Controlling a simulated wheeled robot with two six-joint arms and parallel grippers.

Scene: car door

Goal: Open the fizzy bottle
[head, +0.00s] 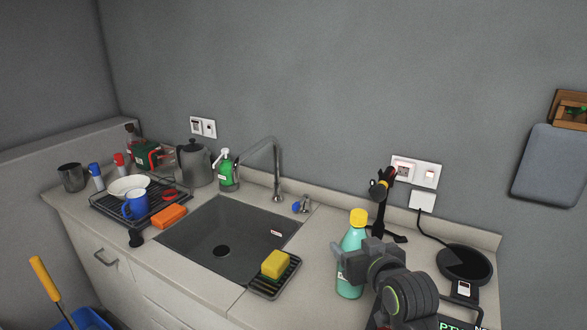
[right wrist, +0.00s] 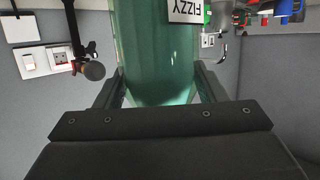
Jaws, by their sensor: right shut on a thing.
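The fizzy bottle (head: 351,262) is teal with a yellow cap (head: 358,217) and stands upright on the counter right of the sink. The cap is on the bottle. My right gripper (head: 357,252) is shut on the bottle's body below the cap. In the right wrist view the green bottle (right wrist: 158,45) lies between the two fingers (right wrist: 158,85), with its FIZZY label upside down. The bottle's lower right side is partly hidden by my gripper and wrist in the head view. My left gripper does not show.
A sink (head: 222,240) with a tap (head: 275,165) lies left of the bottle. A yellow sponge (head: 275,263) sits on a small rack beside it. A black stand (head: 380,205) is close behind the bottle, and a round black device (head: 464,263) stands to the right.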

